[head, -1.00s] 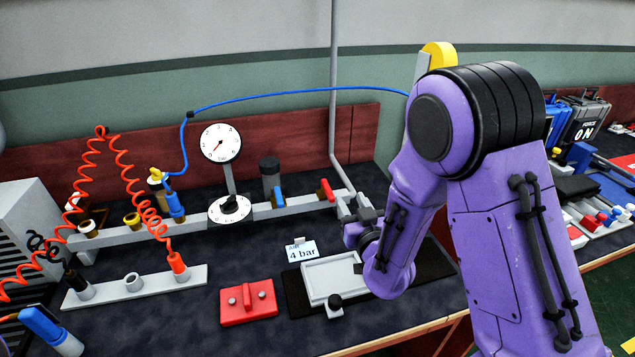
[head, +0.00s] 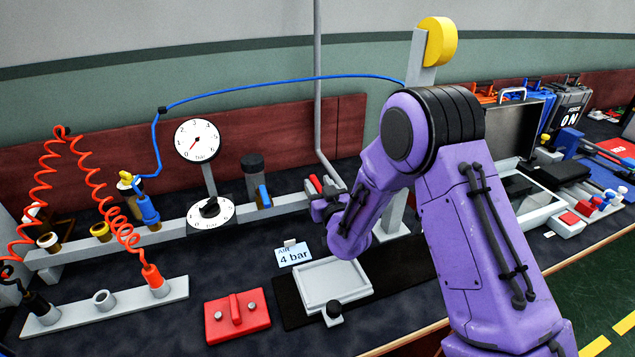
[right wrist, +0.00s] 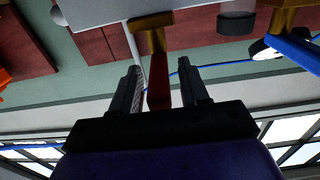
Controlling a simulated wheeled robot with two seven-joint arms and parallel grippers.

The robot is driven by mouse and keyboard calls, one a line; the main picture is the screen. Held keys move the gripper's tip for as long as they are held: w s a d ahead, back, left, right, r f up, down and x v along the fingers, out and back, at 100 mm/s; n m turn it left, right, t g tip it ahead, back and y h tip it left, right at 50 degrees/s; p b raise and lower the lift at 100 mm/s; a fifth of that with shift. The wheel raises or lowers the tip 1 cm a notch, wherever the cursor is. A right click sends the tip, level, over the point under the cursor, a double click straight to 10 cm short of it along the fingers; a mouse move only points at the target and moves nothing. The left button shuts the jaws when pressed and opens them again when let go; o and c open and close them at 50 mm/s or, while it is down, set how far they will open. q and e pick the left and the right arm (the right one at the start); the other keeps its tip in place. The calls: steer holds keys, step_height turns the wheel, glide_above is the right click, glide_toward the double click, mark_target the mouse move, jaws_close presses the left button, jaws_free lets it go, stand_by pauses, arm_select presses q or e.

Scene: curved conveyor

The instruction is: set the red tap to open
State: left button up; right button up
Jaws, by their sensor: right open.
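The red tap (head: 314,184) sits near the right end of the grey pipe rail (head: 275,204). In the right wrist view its red lever (right wrist: 158,86) hangs from a brass body (right wrist: 153,34). My right gripper (head: 318,199) is at the tap and partly covers it in the head view. In the right wrist view, the right gripper (right wrist: 160,68) is open, with one finger on each side of the lever. Gaps show between the lever and both fingers. My left gripper is not in view.
A blue tap (head: 264,196) stands left of the red one on the same rail. A dial gauge (head: 197,141) rises behind the rail. A grey tray (head: 299,290), a "4 bar" card (head: 293,255) and a red block (head: 215,330) lie in front.

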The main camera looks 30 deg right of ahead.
steer(key=shift+w, duration=0.4)
jaws_close()
